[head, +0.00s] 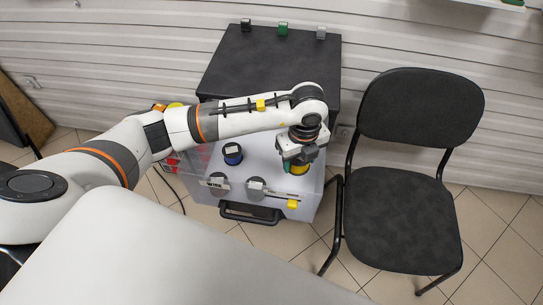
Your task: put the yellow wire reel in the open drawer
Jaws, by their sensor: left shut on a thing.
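The yellow wire reel (299,169) shows as a small yellow piece under my left gripper (298,158). My left gripper is shut on it, pointing down over the right side of the open drawer (268,165). The gripper hides most of the reel, and I cannot tell whether the reel touches the drawer floor. The drawer is pale, pulled out toward me, with a dark handle (250,213) and a "WIRE" label at its front. My right gripper is not in view.
A black chair (405,205) stands close on the right. Red and yellow things (172,160) show left of the drawer.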

